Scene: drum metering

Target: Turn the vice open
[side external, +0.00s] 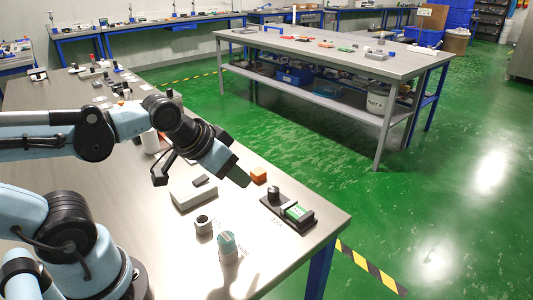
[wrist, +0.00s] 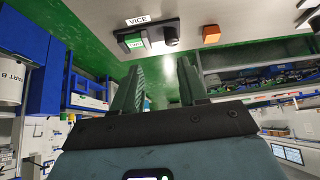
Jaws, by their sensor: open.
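The vice (side external: 302,221) is a dark, flat unit near the table's front right corner. It has a dark round knob (side external: 273,193) at one end and a green block with a white label (side external: 297,211) at the other. In the wrist view the vice (wrist: 150,32) lies at the top beside a "VICE" label, with its knob (wrist: 171,36) on the right. My gripper (side external: 243,180) is up and left of the vice, apart from it. In the wrist view my gripper (wrist: 162,66) has two dark fingers spread with nothing between them. Whether the vice jaws are shut on the block is unclear.
An orange block (side external: 258,174) sits close behind the vice. A pale box (side external: 193,193), a small metal cylinder (side external: 203,226) and a teal-topped cylinder (side external: 228,249) stand to the left. The table's right edge is close to the vice.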

